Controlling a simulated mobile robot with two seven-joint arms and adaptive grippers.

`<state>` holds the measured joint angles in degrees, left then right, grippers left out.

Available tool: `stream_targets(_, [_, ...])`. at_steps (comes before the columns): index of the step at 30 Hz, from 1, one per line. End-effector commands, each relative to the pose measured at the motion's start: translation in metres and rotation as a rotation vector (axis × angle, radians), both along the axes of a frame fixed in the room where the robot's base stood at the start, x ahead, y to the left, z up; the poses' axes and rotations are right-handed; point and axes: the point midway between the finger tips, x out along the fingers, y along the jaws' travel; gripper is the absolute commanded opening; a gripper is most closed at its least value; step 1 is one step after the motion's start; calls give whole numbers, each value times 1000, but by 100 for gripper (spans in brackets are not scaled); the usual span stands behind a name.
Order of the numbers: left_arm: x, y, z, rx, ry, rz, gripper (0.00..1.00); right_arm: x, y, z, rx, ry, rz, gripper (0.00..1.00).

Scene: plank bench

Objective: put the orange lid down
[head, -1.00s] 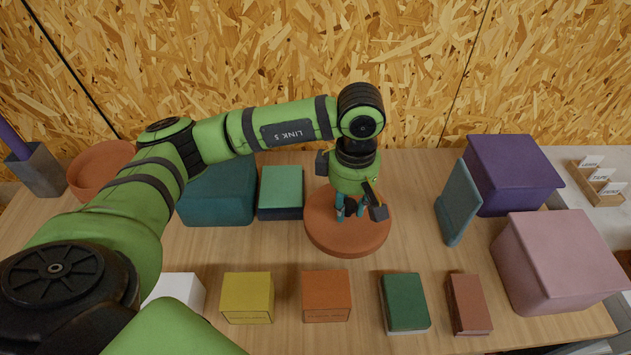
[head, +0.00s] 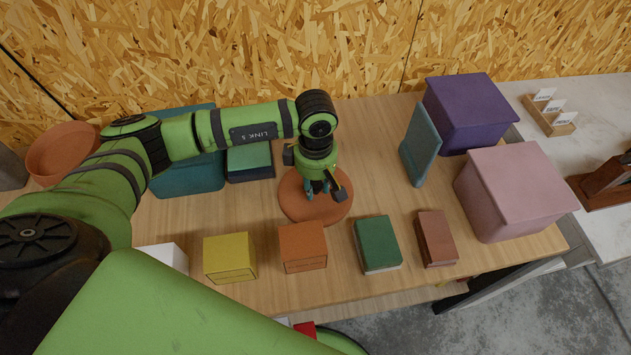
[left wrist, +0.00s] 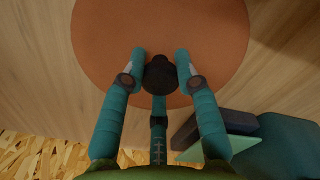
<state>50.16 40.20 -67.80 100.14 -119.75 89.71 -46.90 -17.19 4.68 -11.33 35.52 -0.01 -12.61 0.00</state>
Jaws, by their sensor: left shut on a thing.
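The orange lid (head: 291,207) is a flat round disc with a dark knob (left wrist: 160,74) at its centre. It lies level, over the open middle of the bench, behind the orange box. My left gripper (head: 317,190) points down at it, its teal fingers closed around the knob. In the left wrist view the fingers stand on both sides of the knob, with a third below it. I cannot tell whether the lid's underside touches the planks. My right gripper is not in view.
A front row holds a yellow box (head: 229,258), an orange box (head: 303,248), a green book (head: 377,243) and a brown book (head: 436,238). Teal (head: 190,180), purple (head: 470,112) and pink (head: 514,190) boxes stand farther out. Bare planks (head: 375,185) lie right of the lid.

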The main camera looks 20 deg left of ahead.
Motion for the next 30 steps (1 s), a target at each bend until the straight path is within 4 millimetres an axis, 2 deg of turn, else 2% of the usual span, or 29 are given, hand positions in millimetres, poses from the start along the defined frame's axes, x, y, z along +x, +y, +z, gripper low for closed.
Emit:
stream_targets(2, [0,0,-4,0,0,0,0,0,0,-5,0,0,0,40])
stream_targets(3, [0,0,-3,0,0,0,39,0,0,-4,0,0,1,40])
stream_targets(4, [0,0,-2,0,0,0,51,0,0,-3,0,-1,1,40])
stream_targets(5, [0,0,-2,0,0,0,55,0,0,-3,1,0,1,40])
stream_targets(14, [0,0,-2,1,1,1,55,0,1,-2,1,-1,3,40])
stream_targets(17, [0,0,3,0,1,1,55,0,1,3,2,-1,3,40])
stream_targets(19, [1,0,8,-1,-3,0,55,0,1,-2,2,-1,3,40])
stream_targets(23, [2,0,31,-1,-8,0,55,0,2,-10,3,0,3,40])
stream_targets(30, [2,0,84,0,-7,0,55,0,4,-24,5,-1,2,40])
